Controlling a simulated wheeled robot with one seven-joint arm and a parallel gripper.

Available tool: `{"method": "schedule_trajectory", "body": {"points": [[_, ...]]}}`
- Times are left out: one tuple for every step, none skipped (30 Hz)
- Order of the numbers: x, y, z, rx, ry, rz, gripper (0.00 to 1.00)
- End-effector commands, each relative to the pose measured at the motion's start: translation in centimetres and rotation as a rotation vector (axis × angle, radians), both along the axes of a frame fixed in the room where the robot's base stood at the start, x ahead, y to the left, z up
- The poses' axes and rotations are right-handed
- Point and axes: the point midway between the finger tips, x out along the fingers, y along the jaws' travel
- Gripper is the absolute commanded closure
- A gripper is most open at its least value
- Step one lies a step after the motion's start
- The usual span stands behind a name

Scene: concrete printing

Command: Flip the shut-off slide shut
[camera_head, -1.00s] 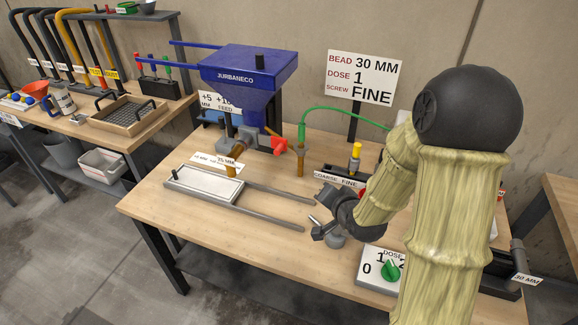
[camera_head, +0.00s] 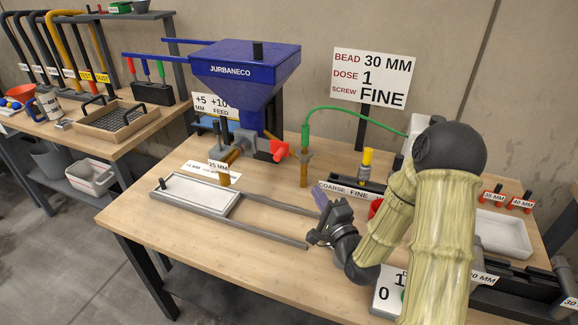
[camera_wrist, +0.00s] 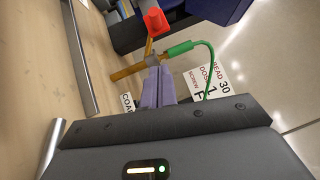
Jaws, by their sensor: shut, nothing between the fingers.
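A red handle (camera_head: 279,150), which looks like the shut-off slide, sits on the grey outlet fitting (camera_head: 245,147) under the blue JURBANECO hopper (camera_head: 246,72). It also shows in the wrist view (camera_wrist: 155,21), beyond my fingertips. My gripper (camera_head: 320,198) is shut and empty, with purple fingers pointing up and left. It is above the right end of the rails, to the right of and nearer than the red handle, clearly apart from it. In the wrist view the shut fingers (camera_wrist: 158,86) point toward the brown upright pipe (camera_wrist: 130,71) and green hose (camera_wrist: 190,46).
A white tray (camera_head: 192,196) lies between grey rails (camera_head: 275,234). The brown pipe (camera_head: 304,168) with the green hose (camera_head: 345,108) stands right of the red handle. A COARSE/FINE selector (camera_head: 345,191) and a BEAD sign (camera_head: 372,78) stand behind my gripper. The front left tabletop is clear.

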Motion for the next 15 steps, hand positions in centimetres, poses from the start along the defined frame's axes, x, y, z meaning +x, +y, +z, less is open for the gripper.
{"method": "schedule_trajectory", "body": {"points": [[0.2,0.2,0.1,-0.001,-0.002,0.002,1.0],[0.4,0.3,0.1,-0.001,-0.002,0.003,1.0],[0.7,0.5,0.2,-0.001,-0.002,0.004,1.0],[1.0,0.6,0.2,-0.002,-0.001,0.004,1.0],[1.4,0.8,0.3,-0.002,-0.002,0.004,1.0],[1.9,1.0,0.4,-0.001,-0.002,0.005,1.0],[2.3,1.2,0.5,-0.001,-0.003,0.005,1.0],[2.8,1.4,0.5,-0.002,-0.004,0.005,1.0],[3.4,1.7,0.6,-0.002,-0.004,0.005,1.0],[3.9,1.9,0.7,-0.002,-0.003,0.006,1.0],[4.4,2.1,0.8,-0.001,-0.003,0.006,1.0],[5.0,2.4,0.8,-0.001,-0.003,0.007,1.0],[5.5,2.6,0.9,-0.002,-0.004,0.006,1.0],[6.0,2.8,1.0,-0.002,-0.003,0.006,1.0],[6.6,3.1,1.1,-0.001,-0.003,0.007,1.0]]}}
